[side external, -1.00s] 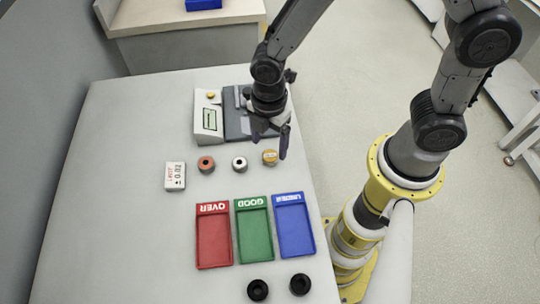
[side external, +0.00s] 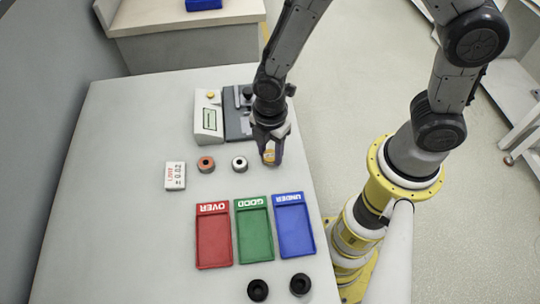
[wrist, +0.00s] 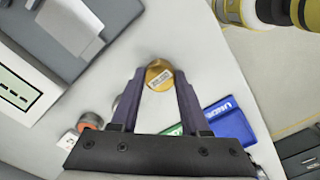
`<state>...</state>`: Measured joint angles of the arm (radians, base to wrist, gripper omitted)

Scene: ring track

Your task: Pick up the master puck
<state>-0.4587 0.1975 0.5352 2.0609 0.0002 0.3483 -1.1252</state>
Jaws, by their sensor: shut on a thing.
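The master puck is the gold-coloured puck with a white label (wrist: 159,76); in the side external view the gold puck (side external: 269,158) is partly hidden by my fingers. My gripper (side external: 270,153) is down at the table. In the wrist view my gripper (wrist: 158,80) has its two dark fingers on either side of the puck, shut on it. I cannot tell whether the puck is clear of the table.
An orange-red puck (side external: 206,164) and a white puck (side external: 239,163) stand to the left. Red (side external: 214,240), green (side external: 254,235) and blue (side external: 295,230) trays lie in front. A tolerance card (side external: 175,176), a gauge (side external: 208,118) and two black rings (side external: 258,290) are also on the table.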

